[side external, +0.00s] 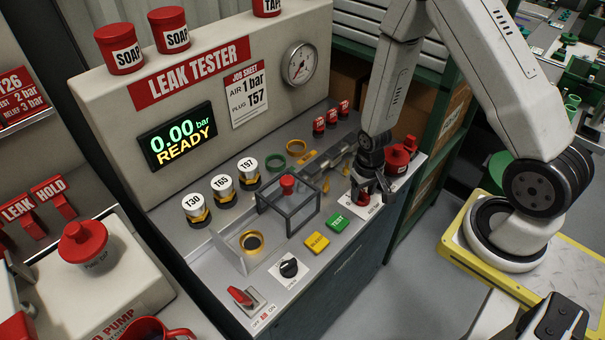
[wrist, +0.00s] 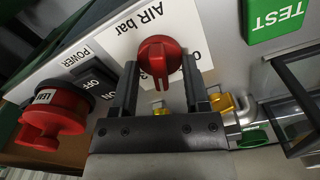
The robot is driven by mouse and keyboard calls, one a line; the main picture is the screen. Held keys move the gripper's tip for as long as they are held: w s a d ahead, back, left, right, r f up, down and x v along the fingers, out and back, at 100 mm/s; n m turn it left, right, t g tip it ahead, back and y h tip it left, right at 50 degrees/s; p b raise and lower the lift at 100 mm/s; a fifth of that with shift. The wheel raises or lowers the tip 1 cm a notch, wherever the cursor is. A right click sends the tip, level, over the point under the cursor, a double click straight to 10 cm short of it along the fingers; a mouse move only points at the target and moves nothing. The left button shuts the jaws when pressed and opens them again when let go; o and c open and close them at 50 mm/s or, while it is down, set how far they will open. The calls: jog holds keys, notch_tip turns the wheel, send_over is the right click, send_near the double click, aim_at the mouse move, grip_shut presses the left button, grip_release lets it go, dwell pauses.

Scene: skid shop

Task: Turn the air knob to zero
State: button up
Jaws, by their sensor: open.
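The red air knob (wrist: 158,55) sits on a white plate (wrist: 122,35) marked "AIR bar" in the wrist view. Its narrow grip points down in that picture, towards my gripper's palm. The scale marks around it are partly hidden by my fingers, so I cannot tell its setting. My gripper (wrist: 160,66) is open, with one dark finger on each side of the knob; I cannot tell whether either finger touches it. In the side view my gripper (side external: 369,190) is low over the panel's right end and mostly hides the knob.
A red round part (wrist: 48,115) and a black power switch (wrist: 95,78) lie left of the knob in the wrist view. The green TEST button (side external: 336,223) and a clear guard box (side external: 290,212) are nearby. The display (side external: 178,136) reads 0.00 bar READY.

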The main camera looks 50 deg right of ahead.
jog(key=shift+f, duration=0.25)
